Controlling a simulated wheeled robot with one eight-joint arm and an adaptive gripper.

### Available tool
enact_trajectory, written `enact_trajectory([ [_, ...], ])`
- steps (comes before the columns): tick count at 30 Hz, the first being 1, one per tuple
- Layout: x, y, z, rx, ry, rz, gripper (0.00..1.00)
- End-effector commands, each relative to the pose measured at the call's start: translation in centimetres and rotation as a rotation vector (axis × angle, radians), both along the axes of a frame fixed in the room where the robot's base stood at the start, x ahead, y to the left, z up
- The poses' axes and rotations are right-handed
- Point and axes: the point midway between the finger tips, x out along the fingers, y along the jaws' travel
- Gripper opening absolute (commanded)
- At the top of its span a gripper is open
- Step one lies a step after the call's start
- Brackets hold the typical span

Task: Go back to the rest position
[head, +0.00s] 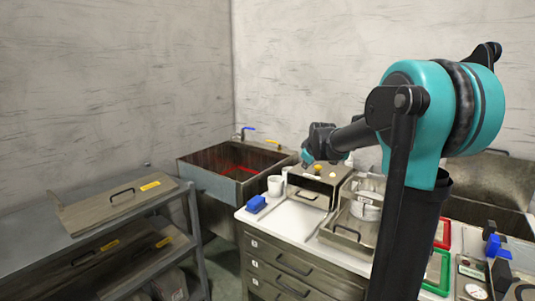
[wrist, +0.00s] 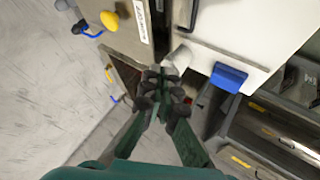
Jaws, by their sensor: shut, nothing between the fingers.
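My gripper (wrist: 162,76) is shut and empty in the wrist view, its fingertips together at the middle of the picture. In the head view my arm reaches from the right towards the back corner. My gripper (head: 307,158) there is small and partly hidden by the wrist, and it looks to be above the left side of a metal box with yellow knobs (head: 322,183). In the wrist view the fingertips overlap the white mug (wrist: 178,58); I cannot tell the gap between them.
The white mug (head: 274,185) and a blue block (head: 256,203) are on the white counter (head: 293,217). A sink (head: 225,180) stands in the back corner. A grey shelf (head: 60,240) with lidded trays is at left. A metal pot (head: 367,206) is right of the box.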

Motion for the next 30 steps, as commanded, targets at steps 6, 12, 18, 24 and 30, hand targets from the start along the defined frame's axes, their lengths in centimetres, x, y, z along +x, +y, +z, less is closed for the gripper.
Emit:
enact_trajectory([
  [6, -3.9, -0.6, -2.2, 0.049, 0.046, -0.064, 0.00],
  [12, -9.3, -1.2, -5.3, 0.115, 0.111, -0.159, 0.00],
  [18, -18.2, -2.2, -10.2, 0.209, 0.208, -0.315, 0.00],
  [24, -29.5, -3.1, -16.6, 0.313, 0.322, -0.529, 0.00],
  [30, -36.5, -3.5, -20.6, 0.368, 0.387, -0.671, 0.00],
])
